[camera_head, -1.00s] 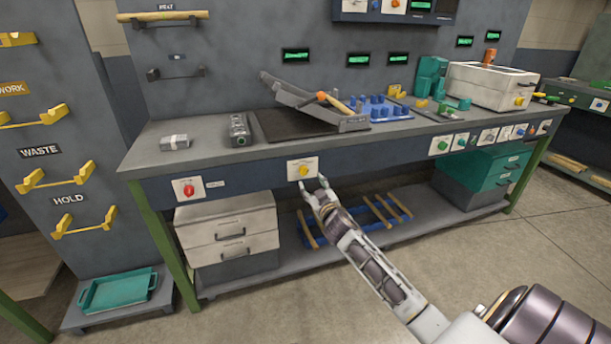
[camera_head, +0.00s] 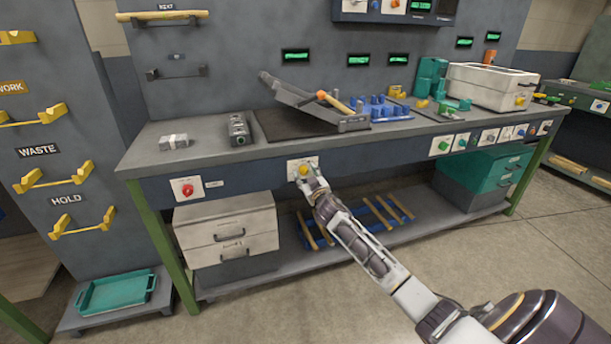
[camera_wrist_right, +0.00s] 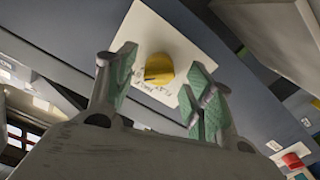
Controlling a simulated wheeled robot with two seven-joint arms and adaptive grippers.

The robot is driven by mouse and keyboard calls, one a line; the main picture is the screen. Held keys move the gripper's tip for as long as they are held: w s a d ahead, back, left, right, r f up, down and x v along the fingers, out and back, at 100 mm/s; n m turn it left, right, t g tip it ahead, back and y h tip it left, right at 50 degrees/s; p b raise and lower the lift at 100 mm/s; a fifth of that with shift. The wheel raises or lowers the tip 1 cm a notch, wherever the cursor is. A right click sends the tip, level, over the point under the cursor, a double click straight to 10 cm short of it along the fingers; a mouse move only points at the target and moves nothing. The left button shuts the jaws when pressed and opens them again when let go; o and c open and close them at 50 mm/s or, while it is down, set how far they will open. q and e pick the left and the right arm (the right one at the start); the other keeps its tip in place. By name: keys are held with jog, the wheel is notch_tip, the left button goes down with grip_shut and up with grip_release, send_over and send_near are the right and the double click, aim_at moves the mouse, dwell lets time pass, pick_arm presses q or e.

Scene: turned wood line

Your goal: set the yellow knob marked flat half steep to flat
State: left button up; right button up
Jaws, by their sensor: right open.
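The yellow knob (camera_head: 304,170) sits on a white plate (camera_head: 293,164) on the front edge of the workbench. In the right wrist view the yellow knob (camera_wrist_right: 158,68) has a dark pointer line, and the white plate (camera_wrist_right: 150,33) carries small lettering that is tilted and hard to read. My right gripper (camera_head: 309,179) is at the plate. In the wrist view its green-padded fingers (camera_wrist_right: 160,85) are open, one on each side of the knob, with gaps between pads and knob. My left gripper is not in view.
A red knob (camera_head: 187,189) on its own plate is to the left on the same bench front. Several more knob plates are to the right. Drawers (camera_head: 227,232) stand below the bench. A hinged board (camera_head: 315,106) and a blue fixture (camera_head: 378,110) are on the bench top.

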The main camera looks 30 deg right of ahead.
jog(key=shift+w+d, duration=0.15)
jog(key=shift+w, duration=0.5)
jog(key=shift+c, duration=0.2)
jog(key=c, duration=1)
